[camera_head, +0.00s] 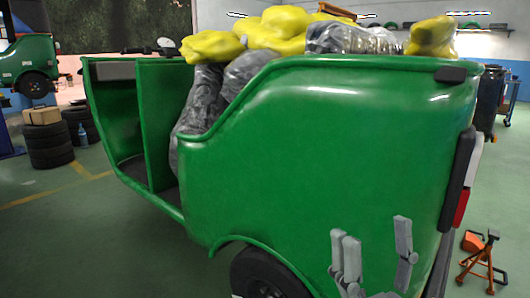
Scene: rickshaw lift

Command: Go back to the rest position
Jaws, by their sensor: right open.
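My right gripper (372,255) shows at the lower middle right, in front of the side of a green rickshaw (330,140). Its grey fingers point up and stand wide apart, with nothing between them. I cannot tell how far the fingers are from the green panel. My left gripper is not in view. The rickshaw fills most of the view and is loaded with yellow bags (270,28) and grey bags (200,105). Its black wheel (265,275) shows at the bottom, partly cut off by the frame.
An orange jack stand (482,262) is on the floor at the right. Stacked tires (48,145) with a cardboard box (42,115) on top stand at the left. Another green vehicle (28,65) is at the far left. The green floor (60,235) at the lower left is clear.

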